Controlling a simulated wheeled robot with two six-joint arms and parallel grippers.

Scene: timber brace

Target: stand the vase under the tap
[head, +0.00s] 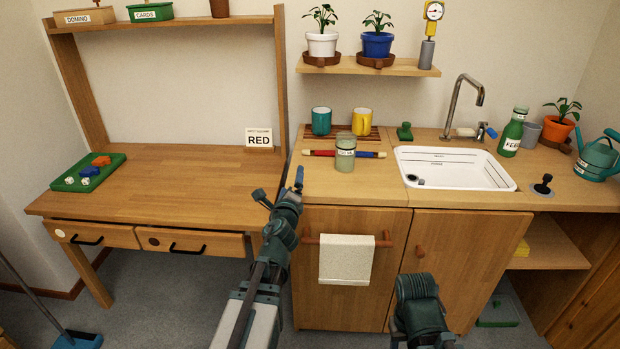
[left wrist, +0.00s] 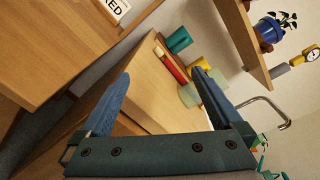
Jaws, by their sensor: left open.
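A pale green, see-through jar with a small label (head: 345,156), which looks like the vase, stands upright on the wooden counter left of the sink. In the left wrist view the jar (left wrist: 187,95) is partly hidden behind a finger. The tap (head: 465,98) is a grey curved spout behind the white sink (head: 455,182). My left gripper (head: 281,187) is open and empty, in front of the counter's left end, apart from the jar and to its lower left. Its two blue fingers (left wrist: 160,75) are spread wide. My right arm shows at the bottom, but its gripper does not.
A red and blue rod (head: 318,153) lies beside the jar. Teal (head: 321,121) and yellow (head: 362,121) mugs stand behind it. A green bottle (head: 513,132) stands right of the tap. A shelf (head: 415,70) with potted plants hangs above. The counter in front of the jar is clear.

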